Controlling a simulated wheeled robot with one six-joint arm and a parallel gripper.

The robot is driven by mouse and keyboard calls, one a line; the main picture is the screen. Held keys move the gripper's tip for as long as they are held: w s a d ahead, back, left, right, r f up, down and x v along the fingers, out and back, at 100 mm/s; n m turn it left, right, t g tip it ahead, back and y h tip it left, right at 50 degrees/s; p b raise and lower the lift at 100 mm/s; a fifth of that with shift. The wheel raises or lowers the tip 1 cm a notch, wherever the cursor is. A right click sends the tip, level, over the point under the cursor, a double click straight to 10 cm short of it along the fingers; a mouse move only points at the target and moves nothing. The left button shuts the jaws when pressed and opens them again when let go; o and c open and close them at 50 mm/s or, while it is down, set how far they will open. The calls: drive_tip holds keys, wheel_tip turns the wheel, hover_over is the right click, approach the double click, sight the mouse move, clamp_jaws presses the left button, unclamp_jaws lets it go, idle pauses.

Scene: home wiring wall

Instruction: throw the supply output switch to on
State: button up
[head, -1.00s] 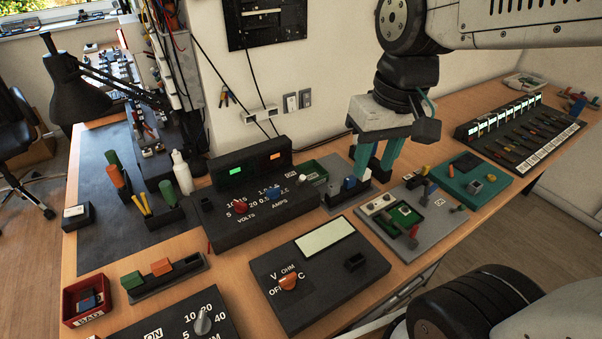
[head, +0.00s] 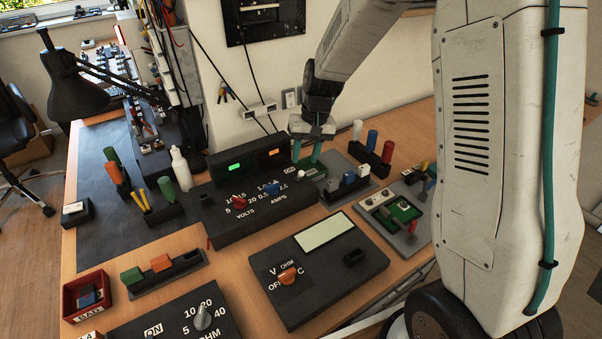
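The supply (head: 238,222) is a black box with a red volts knob (head: 239,202), a blue amps knob (head: 272,188) and lit green and orange displays on its raised back. A white ON label (head: 289,170) shows at the right end of its front. I see nothing held between the fingers. I cannot tell whether a finger touches the supply.
To the right are a block with white and blue pieces (head: 346,186) and a rack of coloured cylinders (head: 372,152). A meter with an orange knob (head: 318,270) stands in front.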

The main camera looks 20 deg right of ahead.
sight(302, 171)
drive_tip(key=f, duration=0.4)
drive_tip(key=a+f, duration=0.1)
drive_tip(key=f, duration=0.1)
drive_tip(key=shift+a+f, duration=0.1)
drive_tip(key=shift+f, duration=0.3)
drive_tip(key=shift+w, duration=0.1)
clamp_jaws()
